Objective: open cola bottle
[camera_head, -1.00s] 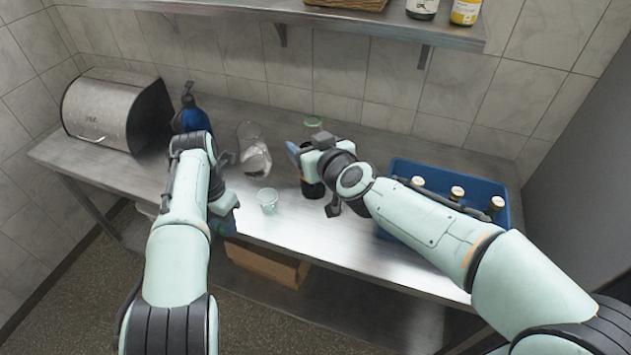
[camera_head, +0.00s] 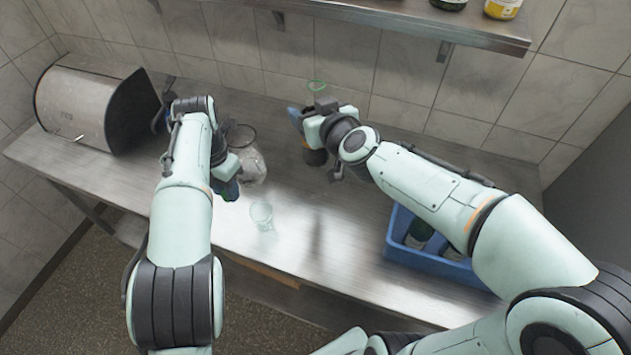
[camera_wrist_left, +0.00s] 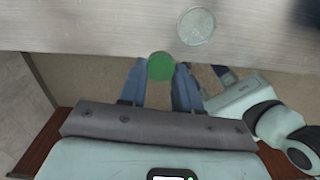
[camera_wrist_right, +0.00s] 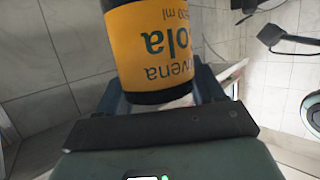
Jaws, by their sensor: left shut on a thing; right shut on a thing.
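The cola bottle, dark with an orange label, fills the top of the right wrist view (camera_wrist_right: 160,45). My right gripper (camera_wrist_right: 165,100) is shut on it. In the head view its dark lower end (camera_head: 314,157) shows below the right gripper (camera_head: 322,132), apparently above the table. Its cap is not visible. My left gripper (camera_head: 228,180) is over the counter, left of the bottle and apart from it. In the left wrist view its fingers (camera_wrist_left: 160,75) are shut on a round green object (camera_wrist_left: 161,66); what it is I cannot tell.
A clear glass (camera_head: 262,216) stands near the counter's front; it also shows in the left wrist view (camera_wrist_left: 196,26). A glass jug (camera_head: 250,166) is beside my left gripper. A green-rimmed glass (camera_head: 316,87) stands at the back. A blue crate (camera_head: 440,265) with bottles sits under my right arm.

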